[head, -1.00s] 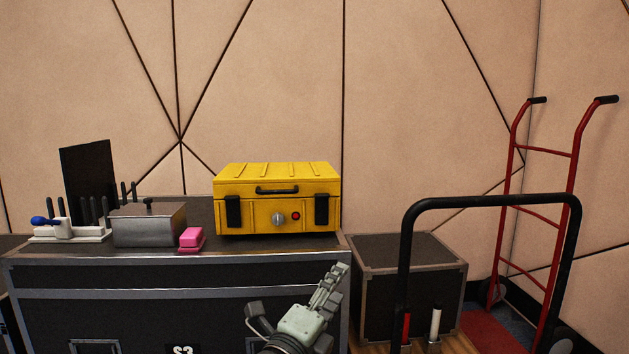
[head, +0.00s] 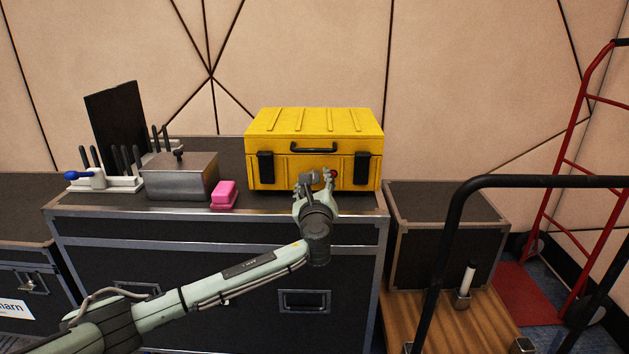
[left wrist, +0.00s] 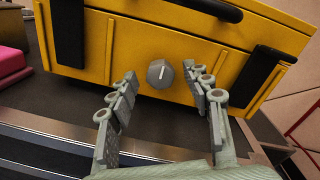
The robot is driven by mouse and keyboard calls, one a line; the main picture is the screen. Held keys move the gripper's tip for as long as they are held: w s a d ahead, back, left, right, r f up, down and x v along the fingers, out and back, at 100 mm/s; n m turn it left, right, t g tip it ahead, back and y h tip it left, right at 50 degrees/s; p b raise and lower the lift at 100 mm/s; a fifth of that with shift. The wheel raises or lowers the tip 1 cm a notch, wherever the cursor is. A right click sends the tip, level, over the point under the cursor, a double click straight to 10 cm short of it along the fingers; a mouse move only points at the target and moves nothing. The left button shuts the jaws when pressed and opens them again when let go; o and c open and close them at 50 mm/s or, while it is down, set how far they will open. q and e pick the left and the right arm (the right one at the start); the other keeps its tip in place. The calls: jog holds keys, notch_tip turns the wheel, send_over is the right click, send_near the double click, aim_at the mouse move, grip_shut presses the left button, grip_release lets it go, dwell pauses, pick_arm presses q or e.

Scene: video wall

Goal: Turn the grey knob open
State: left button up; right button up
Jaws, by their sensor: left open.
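A yellow case (head: 315,122) with a black handle and two black latches stands on a black flight case (head: 230,230). The grey knob (left wrist: 160,73) is on its front face, with a pale line across it, in the left wrist view. In the head view my gripper hides the knob. My left gripper (head: 317,179) is open in front of the case. In the left wrist view its fingers (left wrist: 160,90) stand apart, one on each side of the knob, with visible gaps. My right gripper is not in view.
A pink block (head: 223,195), a grey lidded metal box (head: 180,178) and a white rack (head: 110,185) with black-handled items stand to the left. A black-handled cart (head: 480,310) and a red hand truck (head: 575,180) are at the right.

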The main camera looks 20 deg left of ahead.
pick_arm(q)
jog(key=shift+w+a, duration=0.1)
jog(key=shift+w, duration=0.3)
grip_shut()
